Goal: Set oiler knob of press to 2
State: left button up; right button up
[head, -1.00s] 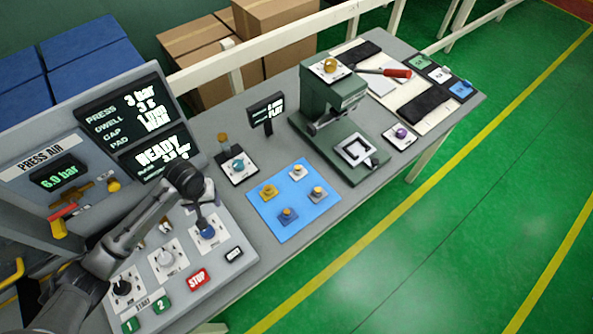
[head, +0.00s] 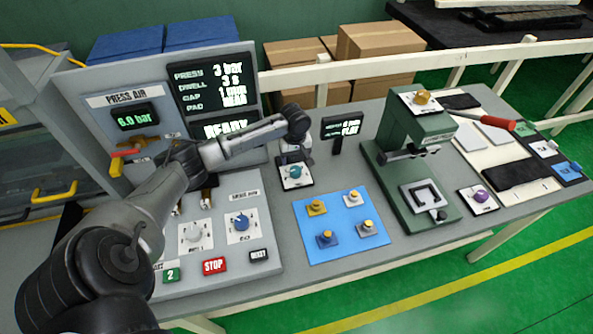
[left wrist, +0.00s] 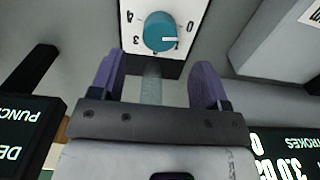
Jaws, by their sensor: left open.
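The teal knob (head: 295,171) sits on a small white dial plate on the table, between the press panel and the green fixture. In the left wrist view the teal knob (left wrist: 160,32) is near the top, with its white mark pointing right, beside the 0. The numbers 3 and 4 show on its left. My left gripper (head: 294,150) is just behind and above the knob; in the left wrist view its two purple fingers (left wrist: 157,68) are apart and the knob lies beyond their tips. A pale translucent tube (left wrist: 152,88) shows between the fingers. My right gripper is not in view.
The press panel (head: 110,101) with a blue knob (head: 240,222) and buttons stands at left. A small black display (head: 342,127) stands close right of my gripper. A blue mat (head: 336,231) with several small knobs lies in front. The green fixture (head: 408,165) stands at right.

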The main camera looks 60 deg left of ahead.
aim_at(295, 169)
pick_arm(q)
jog(key=shift+f+b, duration=0.35)
jog(key=shift+f, duration=2.85)
jog(key=shift+c, duration=0.2)
jog(key=c, duration=0.9)
